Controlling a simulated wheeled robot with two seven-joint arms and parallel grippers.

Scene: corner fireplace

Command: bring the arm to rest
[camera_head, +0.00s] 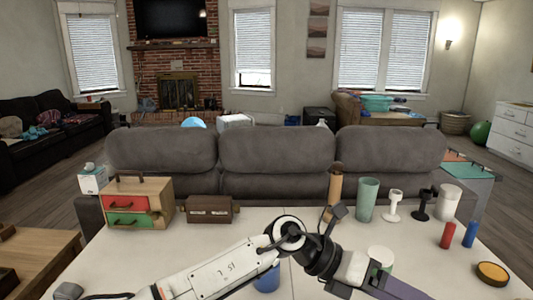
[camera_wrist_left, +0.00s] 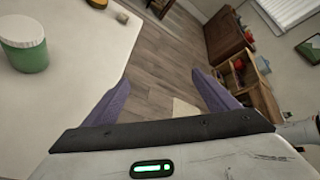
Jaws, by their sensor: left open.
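My left arm (camera_head: 215,274) comes in from the left and stretches across the front of the white table to the right. My left gripper (camera_head: 400,288) is at the bottom edge of the head view, partly cut off, with a purple finger showing. In the left wrist view the gripper (camera_wrist_left: 164,92) has its two purple fingers wide apart with nothing between them. It points past the table edge toward the wood floor. A green jar with a white top (camera_wrist_left: 24,42) stands on the table beside it. My right gripper is not in view.
The white table (camera_head: 450,275) holds a drawer box (camera_head: 138,203), a dark wooden box (camera_head: 209,209), a green tumbler (camera_head: 367,199), a red cylinder (camera_head: 447,235) and a blue one (camera_head: 470,235). A blue cup (camera_head: 266,279) is partly behind my arm. A grey sofa (camera_head: 275,165) stands behind.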

